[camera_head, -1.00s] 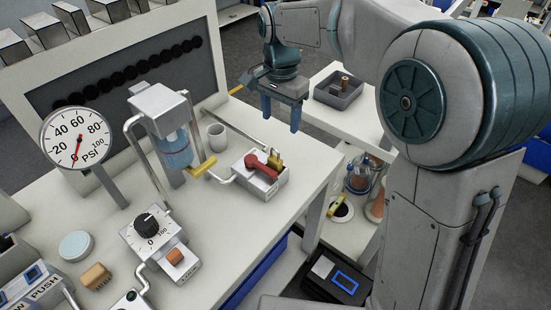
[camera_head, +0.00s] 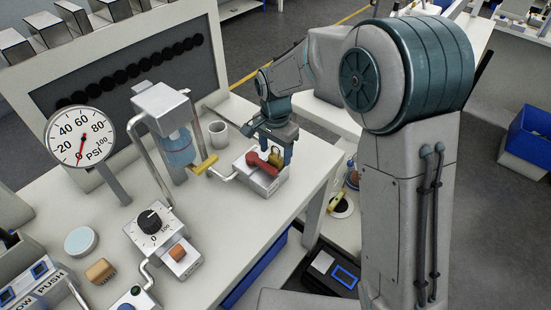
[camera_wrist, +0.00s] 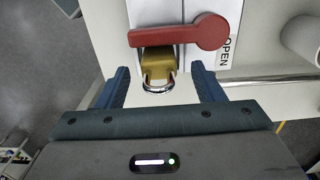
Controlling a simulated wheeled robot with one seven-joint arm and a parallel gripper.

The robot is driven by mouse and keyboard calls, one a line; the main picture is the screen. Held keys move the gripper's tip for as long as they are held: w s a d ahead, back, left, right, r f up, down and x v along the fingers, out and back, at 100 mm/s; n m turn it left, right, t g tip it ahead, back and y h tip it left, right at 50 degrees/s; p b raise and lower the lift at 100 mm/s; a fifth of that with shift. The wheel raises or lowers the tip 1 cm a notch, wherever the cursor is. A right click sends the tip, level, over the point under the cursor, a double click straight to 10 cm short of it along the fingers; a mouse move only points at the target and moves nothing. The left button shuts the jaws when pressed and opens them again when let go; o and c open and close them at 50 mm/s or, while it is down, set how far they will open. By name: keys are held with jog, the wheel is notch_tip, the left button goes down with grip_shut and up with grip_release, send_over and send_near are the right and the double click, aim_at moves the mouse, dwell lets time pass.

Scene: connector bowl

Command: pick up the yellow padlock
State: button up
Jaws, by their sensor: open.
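The yellow padlock (camera_wrist: 158,64) is in the wrist view, with a brass body and a silver shackle. It sits beside the red lever (camera_wrist: 185,35), which covers part of its body. In the head view the padlock (camera_head: 275,155) is by the red lever (camera_head: 261,161) on a white box (camera_head: 262,184). My gripper (camera_wrist: 161,75) is open, with one blue finger on each side of the padlock's shackle. I cannot tell whether either finger touches it. In the head view my gripper (camera_head: 270,156) is down at the box.
A grey cup (camera_head: 218,133) stands behind and left of the box. A yellow handle (camera_head: 205,165) on a pipe is left of it. A pressure gauge (camera_head: 80,137) and a dial box (camera_head: 150,225) stand further left.

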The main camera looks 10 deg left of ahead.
jog(key=shift+f, duration=0.45)
jog(key=shift+c, duration=0.3)
jog(key=c, duration=1)
jog(key=shift+c, duration=0.2)
